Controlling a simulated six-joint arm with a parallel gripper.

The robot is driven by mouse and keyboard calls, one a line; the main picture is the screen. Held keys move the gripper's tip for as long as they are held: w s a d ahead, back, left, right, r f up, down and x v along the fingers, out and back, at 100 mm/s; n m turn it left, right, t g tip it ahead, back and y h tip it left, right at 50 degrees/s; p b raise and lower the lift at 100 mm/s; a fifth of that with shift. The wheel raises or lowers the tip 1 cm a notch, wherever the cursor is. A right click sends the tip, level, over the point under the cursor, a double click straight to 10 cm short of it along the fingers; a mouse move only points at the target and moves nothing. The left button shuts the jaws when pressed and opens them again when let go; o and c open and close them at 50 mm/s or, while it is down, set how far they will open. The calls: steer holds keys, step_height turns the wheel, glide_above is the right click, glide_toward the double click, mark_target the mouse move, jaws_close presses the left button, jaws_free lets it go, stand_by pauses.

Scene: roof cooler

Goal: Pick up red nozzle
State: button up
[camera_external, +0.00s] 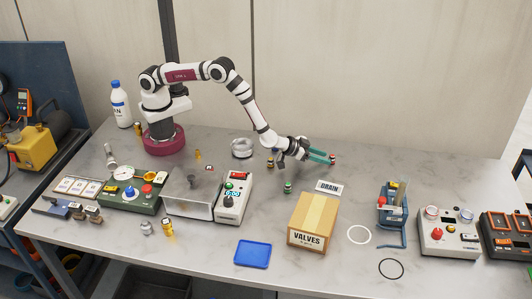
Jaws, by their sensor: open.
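A small red object, which looks like the red nozzle (333,158), stands on the grey marble-look table right of the centre. My gripper (323,156) reaches toward it from the left, low over the table, with its teal fingers open. The fingertips are right at the red object and partly overlap it in this view. I cannot tell whether they touch it or whether it is between them.
A green nozzle-like piece (288,188) stands left of the DRAIN sign (329,187). The VALVES box (313,220) is in front. A blue tray (253,254), a blue caddy (392,207) and control boxes stand around. The table right of my gripper is clear.

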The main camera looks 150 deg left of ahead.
mark_target(332, 159)
steer(key=x, duration=0.2)
steer(key=shift+w+a, duration=0.1)
steer(key=shift+a, duration=0.15)
jaws_close()
